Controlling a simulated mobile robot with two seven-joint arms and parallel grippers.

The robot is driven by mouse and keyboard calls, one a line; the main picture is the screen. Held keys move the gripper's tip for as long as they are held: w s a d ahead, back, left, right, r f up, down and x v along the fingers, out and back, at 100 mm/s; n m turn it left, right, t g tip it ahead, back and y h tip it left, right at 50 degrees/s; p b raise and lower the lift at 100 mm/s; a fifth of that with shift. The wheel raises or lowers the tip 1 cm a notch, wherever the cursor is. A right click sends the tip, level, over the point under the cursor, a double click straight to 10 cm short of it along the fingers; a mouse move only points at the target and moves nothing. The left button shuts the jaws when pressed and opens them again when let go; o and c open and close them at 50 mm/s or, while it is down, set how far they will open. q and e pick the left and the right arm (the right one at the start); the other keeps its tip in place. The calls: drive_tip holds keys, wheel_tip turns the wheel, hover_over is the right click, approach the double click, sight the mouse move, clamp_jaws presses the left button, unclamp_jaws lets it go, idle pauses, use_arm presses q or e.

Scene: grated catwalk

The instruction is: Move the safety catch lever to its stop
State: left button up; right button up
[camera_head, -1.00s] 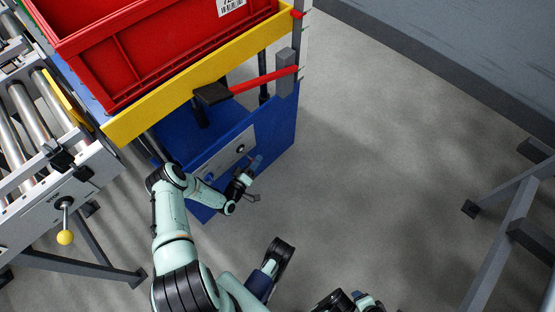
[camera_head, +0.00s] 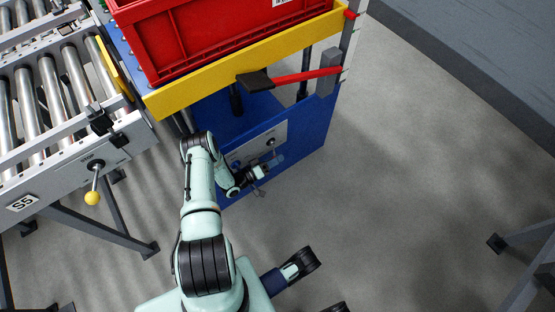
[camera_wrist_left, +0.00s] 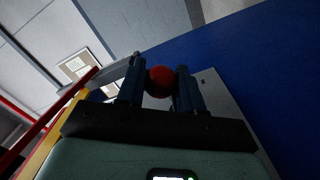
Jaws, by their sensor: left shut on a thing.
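In the left wrist view, a round red knob (camera_wrist_left: 159,81) sits between the two dark blue fingers of my left gripper (camera_wrist_left: 160,88), which is shut on it. The lever shaft under the knob is hidden, so its angle does not show. In the head view my left gripper (camera_head: 275,162) is low in front of the grey panel (camera_head: 246,151) on the blue lift table (camera_head: 318,128). There the fingers and wrist hide the knob.
A red crate (camera_head: 205,42) stands on the lift table behind a yellow edge (camera_head: 200,85). A red bar (camera_head: 308,75) runs beside a black pad (camera_head: 255,80). A roller conveyor (camera_head: 60,150) with a yellow-knobbed lever (camera_head: 92,197) stands left. Grey floor (camera_head: 400,180) is open at right.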

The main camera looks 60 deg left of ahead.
use_arm(q)
drive_tip(key=shift+a, duration=0.1)
drive_tip(key=o, duration=1)
drive_tip(key=shift+s, duration=0.15)
drive_tip(key=s, duration=0.4)
drive_tip(key=s+p, duration=0.1)
drive_tip(key=s, duration=0.3)
drive_tip(key=s+d+p, duration=0.1)
drive_tip(key=s, duration=0.4)
drive_tip(key=shift+s+d, duration=0.1)
use_arm(e)
drive_tip(key=shift+t, duration=0.7)
drive_tip(key=w+r, duration=0.4)
drive_tip(key=shift+w+a, duration=0.1)
drive_tip(key=shift+a, duration=0.2)
